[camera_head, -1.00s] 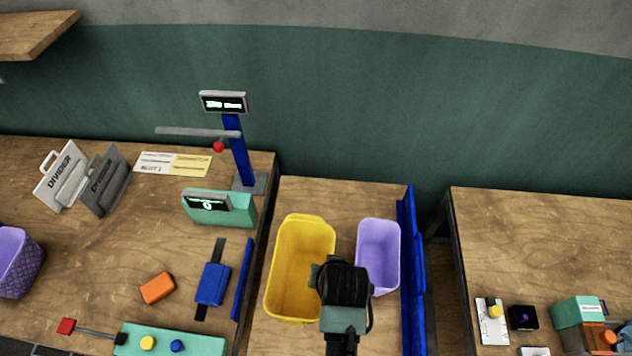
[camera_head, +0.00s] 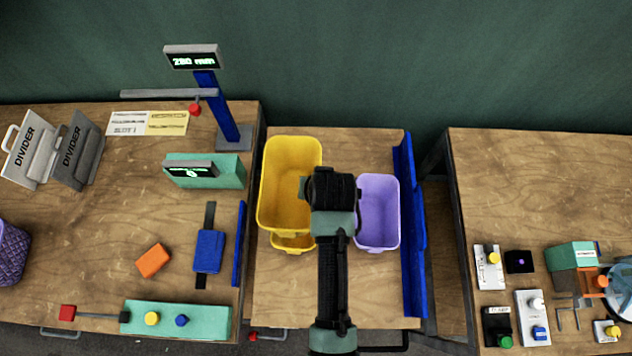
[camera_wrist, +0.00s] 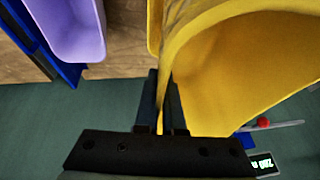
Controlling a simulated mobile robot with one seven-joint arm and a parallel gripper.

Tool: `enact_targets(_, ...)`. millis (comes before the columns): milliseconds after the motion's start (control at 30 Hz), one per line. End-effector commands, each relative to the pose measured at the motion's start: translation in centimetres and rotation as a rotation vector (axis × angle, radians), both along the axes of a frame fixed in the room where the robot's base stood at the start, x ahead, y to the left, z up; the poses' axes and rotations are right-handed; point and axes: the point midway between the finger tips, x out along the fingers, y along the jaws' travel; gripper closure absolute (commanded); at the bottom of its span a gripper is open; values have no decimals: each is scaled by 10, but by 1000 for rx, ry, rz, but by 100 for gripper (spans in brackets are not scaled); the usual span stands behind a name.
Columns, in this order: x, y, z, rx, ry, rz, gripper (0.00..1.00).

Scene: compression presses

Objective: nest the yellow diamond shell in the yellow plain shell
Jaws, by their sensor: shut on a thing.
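My gripper (camera_head: 312,188) is shut on the right wall of an upper yellow shell (camera_head: 283,185), which I take to be the yellow diamond shell; its outer pattern is not clear. In the wrist view its yellow wall (camera_wrist: 235,75) runs down between my fingers (camera_wrist: 160,115). A second yellow shell, which I take to be the yellow plain shell (camera_head: 293,244), lies beneath it; only its near end shows. The upper shell hides the rest. The upper shell sits farther back in the picture than the lower one. I cannot tell whether they touch.
A lilac shell (camera_head: 377,212) stands close to the right of my gripper, beside a blue rail (camera_head: 410,225). A blue gauge post (camera_head: 222,105) and green box (camera_head: 205,172) are on the left table. The bench (camera_head: 280,290) in front of the yellow shells is clear.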

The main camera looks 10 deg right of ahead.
Motion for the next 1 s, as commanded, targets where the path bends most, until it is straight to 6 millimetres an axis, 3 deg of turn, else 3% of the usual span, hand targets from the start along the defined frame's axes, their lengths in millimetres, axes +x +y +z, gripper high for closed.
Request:
enact_targets(133,-2,0,2,0,2,0,100)
enact_targets(700,-1,0,-38,0,0,0,100)
enact_targets(1000,-1,0,-45,0,-1,0,100)
